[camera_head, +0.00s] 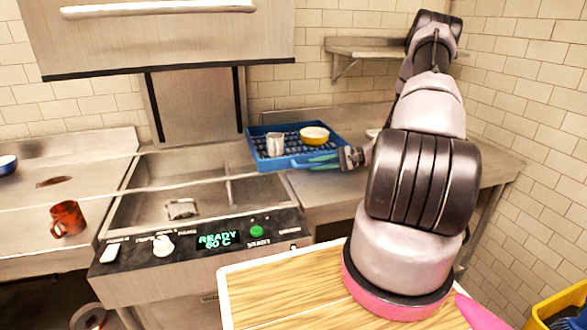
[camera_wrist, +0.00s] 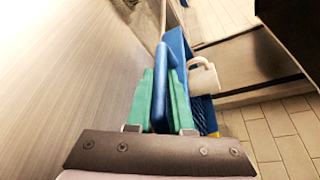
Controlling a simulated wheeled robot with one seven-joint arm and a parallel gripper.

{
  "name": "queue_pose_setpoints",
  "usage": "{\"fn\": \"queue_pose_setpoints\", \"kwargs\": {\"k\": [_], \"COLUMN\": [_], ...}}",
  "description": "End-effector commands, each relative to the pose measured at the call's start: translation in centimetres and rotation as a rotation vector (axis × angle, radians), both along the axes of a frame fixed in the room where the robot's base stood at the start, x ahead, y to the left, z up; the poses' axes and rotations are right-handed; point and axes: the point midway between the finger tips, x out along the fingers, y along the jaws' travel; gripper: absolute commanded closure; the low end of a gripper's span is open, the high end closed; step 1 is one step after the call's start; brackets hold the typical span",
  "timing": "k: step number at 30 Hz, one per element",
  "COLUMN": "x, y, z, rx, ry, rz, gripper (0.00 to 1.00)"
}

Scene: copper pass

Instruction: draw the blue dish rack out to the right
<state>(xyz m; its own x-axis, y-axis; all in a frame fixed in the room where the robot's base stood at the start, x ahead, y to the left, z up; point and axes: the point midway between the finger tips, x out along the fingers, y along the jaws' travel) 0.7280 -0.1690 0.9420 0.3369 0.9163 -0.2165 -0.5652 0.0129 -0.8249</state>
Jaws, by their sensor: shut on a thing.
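The blue dish rack (camera_head: 272,163) stands at the back right of the dishwasher, largely over the right-hand counter. My gripper (camera_head: 318,162) reaches in from the right at the rack's near right side. In the wrist view my gripper's green fingers (camera_wrist: 163,90) are shut on the rack's blue rim (camera_wrist: 165,62), one finger on each side. The cup also shows in the wrist view (camera_wrist: 203,77), just beyond the rim. The yellow bowl is mostly hidden there.
The dishwasher (camera_head: 180,208) is open, its hood (camera_head: 170,35) raised, and its panel reads "READY 60 C". The right counter (camera_head: 330,194) has bare steel in front of the rack. A wall shelf (camera_head: 365,46) hangs above. An orange mug (camera_head: 67,219) stands at left.

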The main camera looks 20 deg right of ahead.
Motion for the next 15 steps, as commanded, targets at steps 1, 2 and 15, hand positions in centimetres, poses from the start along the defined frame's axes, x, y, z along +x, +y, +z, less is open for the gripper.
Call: {"fn": "queue_pose_setpoints", "kwargs": {"k": [1,2,15], "x": [0.0,-0.1,-0.4], "y": [-1.7,-2.4,-9.9], "z": [-0.1,-0.1,-0.1], "rx": [-0.004,-0.003,-0.002], "ry": [-0.001,-0.001,0.0], "rz": [-0.006,-0.005,-0.002], "gripper": [1.0,1.0,1.0]}}
